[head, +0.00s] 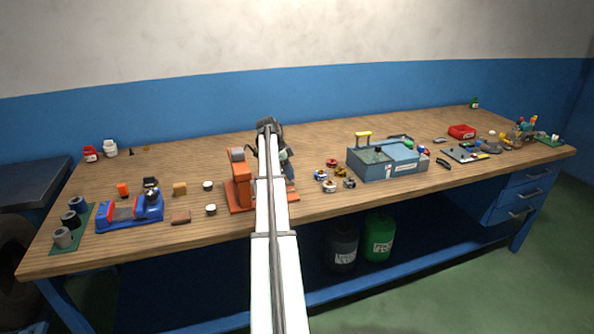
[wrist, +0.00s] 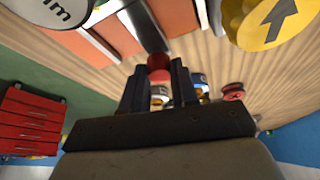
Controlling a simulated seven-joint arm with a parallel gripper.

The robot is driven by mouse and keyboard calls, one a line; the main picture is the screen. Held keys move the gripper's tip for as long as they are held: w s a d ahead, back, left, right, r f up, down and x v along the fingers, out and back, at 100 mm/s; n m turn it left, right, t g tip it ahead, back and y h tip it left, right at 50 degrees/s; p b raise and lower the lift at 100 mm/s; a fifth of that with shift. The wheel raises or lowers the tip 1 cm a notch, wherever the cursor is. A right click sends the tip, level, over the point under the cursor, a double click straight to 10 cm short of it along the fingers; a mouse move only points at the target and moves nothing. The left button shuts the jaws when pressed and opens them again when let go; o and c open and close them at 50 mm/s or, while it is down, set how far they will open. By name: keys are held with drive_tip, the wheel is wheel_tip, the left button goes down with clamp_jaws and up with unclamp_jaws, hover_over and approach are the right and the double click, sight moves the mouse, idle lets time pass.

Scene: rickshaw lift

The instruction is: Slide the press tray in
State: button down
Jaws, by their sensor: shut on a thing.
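An orange press (head: 238,185) stands on the wooden bench, just left of my arm, which hides its right part. In the wrist view, orange strips and a dark bar (wrist: 145,25) lead to a round red knob (wrist: 158,61). The knob sits between the fingertips of my gripper (wrist: 158,74), which is shut on it. The bar looks like part of the press tray, but the tray itself is mostly hidden. I cannot tell how far in it sits.
A blue vise-like fixture (head: 130,210) stands left, and a grey-blue box (head: 375,165) stands right. Several small rolls (head: 330,175) lie between my arm and that box. A yellow disc (wrist: 268,18) is close to my gripper in the wrist view.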

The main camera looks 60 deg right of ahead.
drive_tip(key=c, duration=0.9)
unclamp_jaws()
drive_tip(key=shift+o, duration=0.2)
drive_tip(key=v, duration=1.4)
drive_tip(key=shift+f, duration=0.1)
